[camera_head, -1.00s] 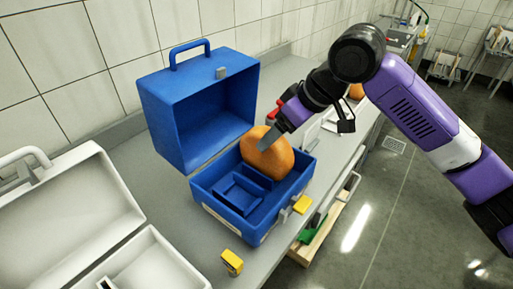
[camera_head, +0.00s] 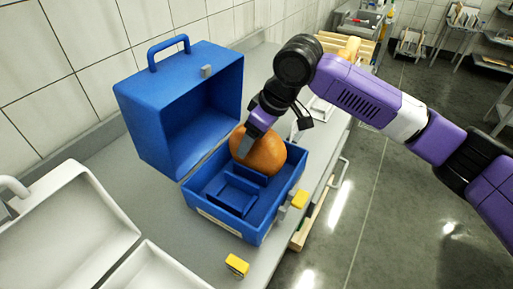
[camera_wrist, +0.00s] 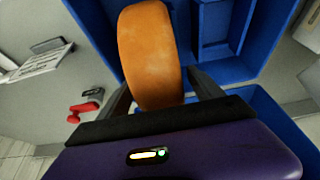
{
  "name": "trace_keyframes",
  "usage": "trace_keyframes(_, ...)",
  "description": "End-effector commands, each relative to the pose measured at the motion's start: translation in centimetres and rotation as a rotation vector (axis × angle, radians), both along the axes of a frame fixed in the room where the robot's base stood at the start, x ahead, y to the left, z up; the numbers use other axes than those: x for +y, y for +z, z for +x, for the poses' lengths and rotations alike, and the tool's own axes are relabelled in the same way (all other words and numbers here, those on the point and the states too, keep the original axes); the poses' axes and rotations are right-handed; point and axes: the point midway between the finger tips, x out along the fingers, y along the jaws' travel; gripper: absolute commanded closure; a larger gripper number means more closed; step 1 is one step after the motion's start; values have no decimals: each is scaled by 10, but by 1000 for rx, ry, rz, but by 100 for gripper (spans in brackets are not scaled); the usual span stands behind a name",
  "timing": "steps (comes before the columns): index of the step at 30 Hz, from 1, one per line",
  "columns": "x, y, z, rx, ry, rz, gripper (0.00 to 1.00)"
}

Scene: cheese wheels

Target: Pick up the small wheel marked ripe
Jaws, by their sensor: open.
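An orange-brown cheese wheel (camera_head: 262,152) stands on edge in the far end of the open blue box (camera_head: 245,231). No mark shows on it in these views. My gripper (camera_head: 243,148) is at the wheel from above, and one finger shows against its side in the head view. In the wrist view the wheel (camera_wrist: 150,55) lies between my two open fingers (camera_wrist: 163,92), nearer the left part of the gap. I cannot tell whether either finger touches it.
The blue lid (camera_head: 183,110) stands open behind the box. A white case (camera_head: 70,235) is open at the left. A small yellow item (camera_head: 237,265) lies on the grey counter at the front. A red-handled item (camera_wrist: 85,107) lies beside the box.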

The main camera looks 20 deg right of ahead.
Motion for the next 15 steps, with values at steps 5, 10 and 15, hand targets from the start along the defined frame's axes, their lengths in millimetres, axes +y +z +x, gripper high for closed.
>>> trace_keyframes(5,3,-10,3,0,0,0,25)
trace_keyframes(10,3,-11,3,0,0,0,25)
trace_keyframes(15,3,-10,3,0,0,0,54)
